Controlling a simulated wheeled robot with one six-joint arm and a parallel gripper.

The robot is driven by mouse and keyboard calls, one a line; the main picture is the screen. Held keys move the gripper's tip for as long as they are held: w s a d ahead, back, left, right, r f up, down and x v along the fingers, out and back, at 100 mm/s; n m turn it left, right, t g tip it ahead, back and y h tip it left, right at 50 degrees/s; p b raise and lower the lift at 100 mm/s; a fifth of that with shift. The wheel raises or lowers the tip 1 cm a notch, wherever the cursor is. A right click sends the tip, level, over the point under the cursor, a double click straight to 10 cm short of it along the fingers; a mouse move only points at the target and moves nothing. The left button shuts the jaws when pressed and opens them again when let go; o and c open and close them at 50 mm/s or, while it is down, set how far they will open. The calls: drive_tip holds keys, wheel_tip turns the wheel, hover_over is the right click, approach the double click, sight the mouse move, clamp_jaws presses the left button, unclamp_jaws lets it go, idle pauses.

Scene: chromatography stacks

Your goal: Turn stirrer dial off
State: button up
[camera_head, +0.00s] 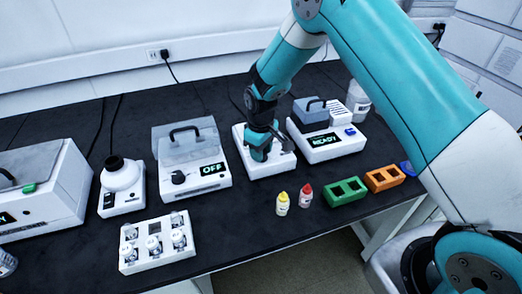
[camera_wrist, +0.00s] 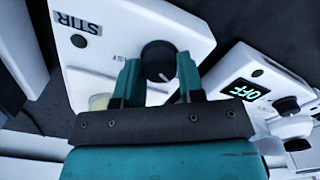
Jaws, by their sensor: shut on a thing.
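The stirrer is a white box (camera_head: 272,169) in the middle of the bench in the head view. In the wrist view its white face (camera_wrist: 105,20) bears the label STIR. Its round black dial (camera_wrist: 158,58) has a light pointer line and sits between my gripper's teal fingers (camera_wrist: 158,76). My gripper (camera_head: 260,152) is shut on the dial from above. In the head view my gripper hides the dial.
Left of the stirrer is a lidded device (camera_head: 190,160) reading OFF. On the right, close by, is a device (camera_head: 325,140) reading READY. Yellow (camera_head: 283,204) and red (camera_head: 306,195) bottles and a green rack (camera_head: 345,191) stand in front. A white vial rack (camera_head: 156,243) is at front left.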

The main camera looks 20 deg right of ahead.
drive_tip(key=shift+r, duration=0.1)
drive_tip(key=o, duration=0.9)
wheel_tip(320, 180, up, 17)
drive_tip(key=shift+r+b, duration=0.2)
drive_tip(key=shift+b, duration=0.6)
drive_tip(key=s+a+r+y, duration=0.1)
drive_tip(key=s+r, duration=0.1)
drive_tip(key=s, duration=0.8)
drive_tip(key=s+a+r+y, duration=0.1)
drive_tip(key=s+a+r, duration=0.1)
drive_tip(key=s, duration=0.8)
drive_tip(key=s+a+r+y, duration=0.1)
drive_tip(key=s+r, duration=0.3)
drive_tip(key=s, duration=0.7)
drive_tip(key=shift+a+r+y, duration=0.15)
drive_tip(key=shift+a+y, duration=0.1)
drive_tip(key=shift+y, duration=0.35)
